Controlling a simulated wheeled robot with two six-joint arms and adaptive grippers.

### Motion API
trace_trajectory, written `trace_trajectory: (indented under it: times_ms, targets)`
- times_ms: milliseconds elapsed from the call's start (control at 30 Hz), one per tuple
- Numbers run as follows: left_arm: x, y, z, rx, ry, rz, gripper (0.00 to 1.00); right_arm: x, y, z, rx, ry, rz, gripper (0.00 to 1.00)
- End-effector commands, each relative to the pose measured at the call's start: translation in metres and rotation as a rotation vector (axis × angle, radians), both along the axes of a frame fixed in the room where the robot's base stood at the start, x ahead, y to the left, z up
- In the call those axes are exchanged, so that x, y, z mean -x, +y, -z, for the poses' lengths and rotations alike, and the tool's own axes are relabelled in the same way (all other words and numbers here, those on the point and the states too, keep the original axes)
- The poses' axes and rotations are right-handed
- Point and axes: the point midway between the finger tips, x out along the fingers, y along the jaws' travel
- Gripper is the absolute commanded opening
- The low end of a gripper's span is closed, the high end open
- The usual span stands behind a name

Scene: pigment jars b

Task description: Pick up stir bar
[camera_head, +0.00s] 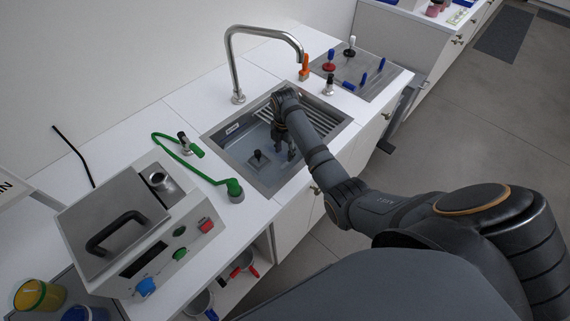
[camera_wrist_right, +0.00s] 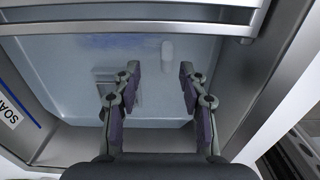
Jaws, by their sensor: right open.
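A small white rounded bar, which looks like the stir bar (camera_wrist_right: 167,48), lies on the sink floor in the right wrist view. It is ahead of my fingertips and roughly in line with the gap between them, apart from both fingers. I cannot make it out in the head view. My right gripper (camera_wrist_right: 158,78) is open and empty. In the head view my right gripper (camera_head: 284,147) reaches down into the sink basin (camera_head: 268,177). My left gripper is not in view.
A slatted rack (camera_head: 322,118) spans the basin's far end. The tall faucet (camera_head: 235,68) arches above. Metal sink rims (camera_wrist_right: 285,75) lie close around my gripper. A green hose (camera_head: 190,166) lies left.

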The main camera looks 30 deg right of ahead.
Motion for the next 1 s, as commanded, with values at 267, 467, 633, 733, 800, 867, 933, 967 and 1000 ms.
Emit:
trace_trajectory:
  times_ms: [267, 467, 633, 733, 800, 867, 933, 967, 1000]
  targets:
    - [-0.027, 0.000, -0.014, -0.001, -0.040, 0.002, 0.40, 0.008, -0.005, 0.036, -0.001, 0.003, 0.000, 0.43]
    - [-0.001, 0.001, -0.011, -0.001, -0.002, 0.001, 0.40, 0.007, -0.005, 0.052, 0.000, 0.000, 0.000, 0.43]
    - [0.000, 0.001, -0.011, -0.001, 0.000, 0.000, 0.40, 0.007, -0.005, 0.052, 0.000, -0.001, 0.000, 0.41]
    - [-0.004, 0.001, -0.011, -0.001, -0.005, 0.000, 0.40, 0.007, -0.005, 0.052, 0.000, -0.001, 0.000, 0.28]
    - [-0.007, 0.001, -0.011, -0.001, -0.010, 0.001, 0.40, 0.007, -0.005, 0.051, 0.000, -0.001, 0.000, 0.18]
    - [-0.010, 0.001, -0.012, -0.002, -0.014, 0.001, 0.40, 0.007, -0.005, 0.051, 0.000, -0.001, 0.000, 0.10]
    - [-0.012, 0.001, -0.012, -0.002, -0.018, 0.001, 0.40, 0.007, -0.005, 0.051, 0.000, -0.001, 0.000, 0.06]
    - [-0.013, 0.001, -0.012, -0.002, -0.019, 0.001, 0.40, 0.007, -0.005, 0.051, 0.000, 0.000, 0.000, 0.06]
    - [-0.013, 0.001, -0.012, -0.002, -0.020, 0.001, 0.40, 0.007, -0.005, 0.051, 0.000, -0.001, 0.000, 0.06]
